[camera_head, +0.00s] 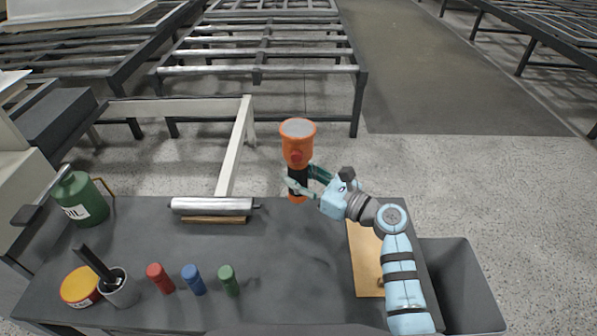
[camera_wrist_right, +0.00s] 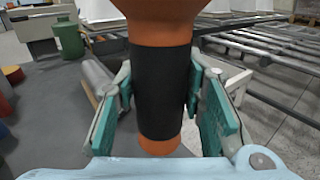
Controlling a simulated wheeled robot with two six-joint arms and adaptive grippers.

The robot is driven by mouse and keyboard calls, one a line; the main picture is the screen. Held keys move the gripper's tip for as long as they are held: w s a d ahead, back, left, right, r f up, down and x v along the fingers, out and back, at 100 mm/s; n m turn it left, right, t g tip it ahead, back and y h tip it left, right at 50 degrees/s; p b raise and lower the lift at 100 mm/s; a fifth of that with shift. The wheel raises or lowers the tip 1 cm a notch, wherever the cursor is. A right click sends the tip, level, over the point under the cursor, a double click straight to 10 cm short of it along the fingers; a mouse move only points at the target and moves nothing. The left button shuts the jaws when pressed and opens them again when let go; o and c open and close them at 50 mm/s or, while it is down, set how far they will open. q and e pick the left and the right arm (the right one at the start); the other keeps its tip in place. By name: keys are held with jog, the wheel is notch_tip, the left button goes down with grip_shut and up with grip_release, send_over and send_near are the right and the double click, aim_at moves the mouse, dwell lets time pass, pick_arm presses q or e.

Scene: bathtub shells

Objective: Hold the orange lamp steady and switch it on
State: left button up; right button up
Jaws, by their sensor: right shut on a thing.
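The orange lamp (camera_head: 298,136) is upright, with a pale round top, a red button-like part (camera_head: 296,156) on its side and a black grip. My right gripper (camera_head: 302,182) is shut around the black grip and holds the lamp above the far edge of the dark table. In the right wrist view the two teal fingers press on both sides of the black grip (camera_wrist_right: 160,92), with orange above and below it. Whether the lamp is lit cannot be told. My left gripper is not in view.
The dark table (camera_head: 280,265) holds a green oil can (camera_head: 80,200), a metal roller (camera_head: 212,206), red, blue and green cylinders (camera_head: 193,280), a grey cup (camera_head: 120,288), a yellow-topped tin (camera_head: 80,287) and a wooden board (camera_head: 365,260). A grey bin (camera_head: 465,285) stands at right. The table's middle is clear.

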aim_at(305, 200)
notch_tip(305, 200, down, 5)
jog(key=b, duration=0.3)
jog(key=shift+f+b, duration=0.4)
jog(key=shift+r, duration=0.1)
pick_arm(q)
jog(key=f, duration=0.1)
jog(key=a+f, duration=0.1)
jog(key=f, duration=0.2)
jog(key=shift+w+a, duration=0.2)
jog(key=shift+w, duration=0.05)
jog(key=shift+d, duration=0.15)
pick_arm(e)
jog(key=shift+f, duration=0.3)
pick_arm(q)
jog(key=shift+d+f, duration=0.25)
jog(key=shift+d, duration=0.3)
pick_arm(e)
jog(key=shift+s+f, duration=0.1)
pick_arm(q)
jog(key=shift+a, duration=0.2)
pick_arm(e)
jog(key=shift+f, duration=0.15)
